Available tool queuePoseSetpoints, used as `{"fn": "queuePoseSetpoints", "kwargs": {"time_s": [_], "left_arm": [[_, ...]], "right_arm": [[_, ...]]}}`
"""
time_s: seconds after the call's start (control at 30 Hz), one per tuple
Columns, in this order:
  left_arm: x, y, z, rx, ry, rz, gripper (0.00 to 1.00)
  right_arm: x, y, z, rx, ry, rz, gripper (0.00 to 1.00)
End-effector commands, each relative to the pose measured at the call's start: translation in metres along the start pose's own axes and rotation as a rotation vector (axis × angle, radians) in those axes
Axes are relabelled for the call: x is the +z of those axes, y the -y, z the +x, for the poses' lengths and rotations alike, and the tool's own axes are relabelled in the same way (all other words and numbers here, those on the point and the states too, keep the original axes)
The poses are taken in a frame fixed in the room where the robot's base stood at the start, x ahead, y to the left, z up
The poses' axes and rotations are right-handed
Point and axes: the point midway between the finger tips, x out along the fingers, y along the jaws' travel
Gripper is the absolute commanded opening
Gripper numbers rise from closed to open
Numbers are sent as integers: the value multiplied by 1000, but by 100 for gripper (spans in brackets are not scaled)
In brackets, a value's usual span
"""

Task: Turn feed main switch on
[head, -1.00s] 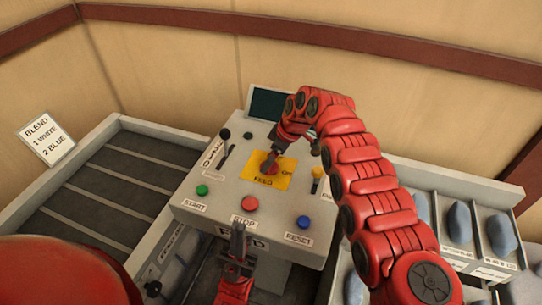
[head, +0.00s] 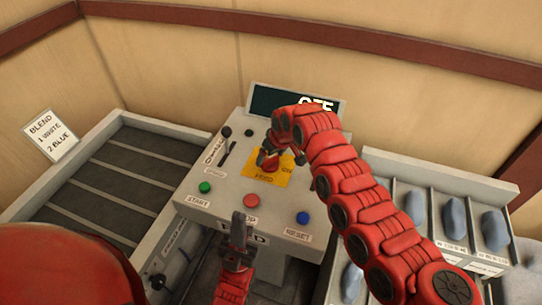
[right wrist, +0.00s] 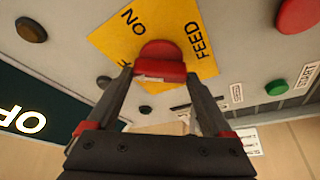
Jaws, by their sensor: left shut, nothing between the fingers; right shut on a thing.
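The red feed switch knob (head: 271,165) sits on a yellow plate (head: 256,174) on the grey control panel. The plate reads FEED and ON in the right wrist view, where the knob (right wrist: 161,57) is large. My right gripper (right wrist: 159,78) is shut on the knob, one finger on each side; in the head view its arm comes over the panel from the right.
A green START button (head: 205,187) and a blue RESET button (head: 303,218) flank the front of the panel. A black slider (head: 226,150) is at its left. A slatted conveyor (head: 125,185) lies left; bins with blue-grey pillows (head: 455,220) stand right.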

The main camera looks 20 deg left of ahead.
Motion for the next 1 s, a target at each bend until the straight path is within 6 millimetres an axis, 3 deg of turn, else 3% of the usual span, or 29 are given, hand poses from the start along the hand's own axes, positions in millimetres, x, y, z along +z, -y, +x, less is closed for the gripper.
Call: {"fn": "queuePoseSetpoints", "kwargs": {"time_s": [0.03,0.5,0.7,1.0], "left_arm": [[2,-1,-12,0,0,0,0],[14,-4,-85,0,0,0,0],[18,-5,-106,0,0,0,0],[21,-6,-123,0,0,0,0]], "right_arm": [[2,0,6,17,-2,40,29],[1,4,7,190,-4,450,29],[0,5,6,256,-2,612,29],[-2,5,3,330,-3,793,29]]}}
